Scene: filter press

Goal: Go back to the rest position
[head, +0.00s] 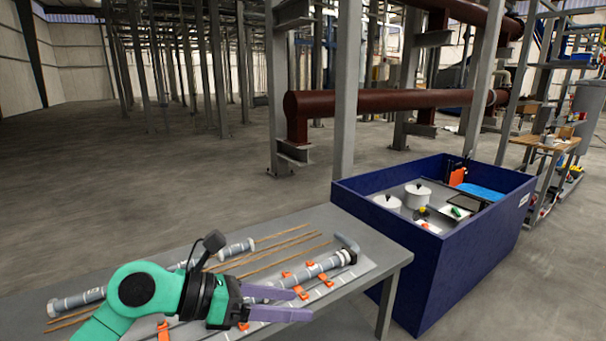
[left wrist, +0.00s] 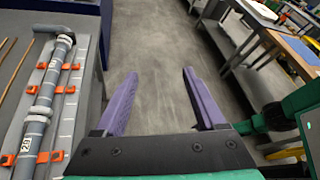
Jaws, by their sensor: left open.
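My left gripper (head: 292,303) is in the head view above the near edge of the grey table (head: 330,226). Its purple fingers point right, are apart, and hold nothing. In the left wrist view the gripper (left wrist: 157,88) shows open, with bare floor between and beyond its fingers. A grey pipe assembly (head: 315,268) lies on the table behind the gripper, in orange clips; it also shows at the left of the left wrist view (left wrist: 38,118). My right gripper is not in view.
A blue bin (head: 425,247) with pots and other items stands right of the table. Another grey pipe (head: 80,298) and several thin brown rods (head: 270,256) lie on the table. Workbenches (left wrist: 290,48) stand at the right in the left wrist view. The floor between is clear.

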